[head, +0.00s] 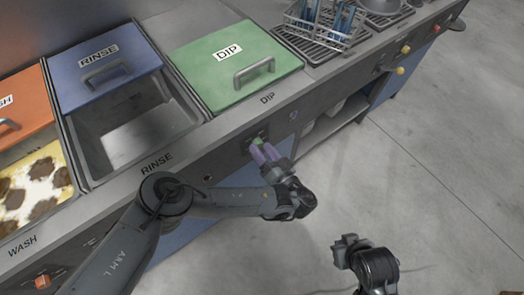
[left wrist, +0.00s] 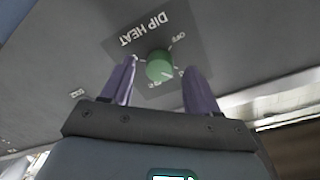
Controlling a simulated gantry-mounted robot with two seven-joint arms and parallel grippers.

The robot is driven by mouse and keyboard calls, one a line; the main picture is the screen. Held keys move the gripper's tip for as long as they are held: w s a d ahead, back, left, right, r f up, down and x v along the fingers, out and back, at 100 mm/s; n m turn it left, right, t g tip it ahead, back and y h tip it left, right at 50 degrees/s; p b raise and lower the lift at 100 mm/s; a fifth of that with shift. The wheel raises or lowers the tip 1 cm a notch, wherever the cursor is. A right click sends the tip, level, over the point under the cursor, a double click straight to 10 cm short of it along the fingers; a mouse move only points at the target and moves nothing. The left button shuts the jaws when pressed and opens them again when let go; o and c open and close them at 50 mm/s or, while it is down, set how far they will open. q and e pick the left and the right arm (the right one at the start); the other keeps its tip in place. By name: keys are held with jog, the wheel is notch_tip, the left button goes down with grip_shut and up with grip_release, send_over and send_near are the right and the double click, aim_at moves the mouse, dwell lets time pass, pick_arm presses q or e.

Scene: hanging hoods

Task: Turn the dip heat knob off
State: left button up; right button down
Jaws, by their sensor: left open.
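The dip heat knob (left wrist: 159,66) is a round green knob on a dark square plate (left wrist: 176,27) lettered DIP HEAT and OFF in the left wrist view. In the head view the green knob (head: 258,141) shows on the front panel below the DIP label. My left gripper (left wrist: 158,84) is open, with its two purple fingers on either side of the knob in the picture; I cannot tell whether they touch it. In the head view the left gripper (head: 264,152) points at the panel. My right gripper (head: 344,246) hangs over the floor, away from the counter; its jaws are unclear.
A rack (head: 325,38) stands at the back right. An orange knob (head: 42,281) is at lower left. The floor is clear.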

pick_arm(q)
jog(key=shift+w+a, duration=0.25)
jog(key=shift+w, duration=0.15)
jog(key=c, duration=1)
jog(key=shift+c, duration=0.2)
